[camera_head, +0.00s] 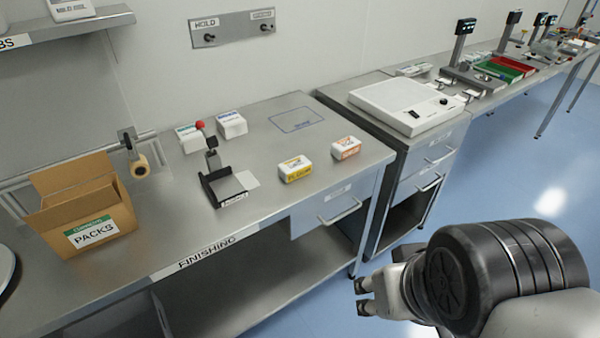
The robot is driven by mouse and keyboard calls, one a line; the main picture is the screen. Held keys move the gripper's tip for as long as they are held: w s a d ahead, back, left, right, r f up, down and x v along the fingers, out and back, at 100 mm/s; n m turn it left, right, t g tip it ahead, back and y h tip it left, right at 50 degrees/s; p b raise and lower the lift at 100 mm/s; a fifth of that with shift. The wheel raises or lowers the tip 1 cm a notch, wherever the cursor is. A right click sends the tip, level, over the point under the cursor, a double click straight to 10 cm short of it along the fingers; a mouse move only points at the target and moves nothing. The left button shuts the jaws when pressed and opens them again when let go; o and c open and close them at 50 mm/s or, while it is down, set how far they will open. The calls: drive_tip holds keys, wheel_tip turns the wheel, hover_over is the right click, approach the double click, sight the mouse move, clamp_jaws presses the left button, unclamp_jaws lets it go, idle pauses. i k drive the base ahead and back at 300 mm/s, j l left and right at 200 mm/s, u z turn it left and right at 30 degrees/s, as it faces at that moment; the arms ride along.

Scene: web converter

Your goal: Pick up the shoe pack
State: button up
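Several small white packs lie on the steel finishing table (130,292). A pack with a yellow band (295,169) and one with an orange band (346,148) sit near the front right edge. A pack with green print (191,138) and one with blue print (231,124) sit farther back. The print is too small to tell which is the shoe pack. My gripper (363,296) is at the lower right, in front of the table and apart from all packs. Its two fingertips are spread with a gap between them, and nothing shows in it.
A cardboard box labelled PACKS (92,217) stands open at the left. A blue outlined area (295,119) at the back is empty. A white device (405,105) stands on the right-hand cabinet.

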sight(346, 148)
drive_tip(key=i+l+u, duration=0.15)
drive_tip(key=i+u, duration=0.15)
drive_tip(key=i, duration=0.2)
drive_tip(key=i+l+u, duration=0.25)
drive_tip(key=i, duration=0.25)
drive_tip(key=i+l+u, duration=0.3)
drive_tip(key=i+l, duration=0.1)
drive_tip(key=i, duration=0.1)
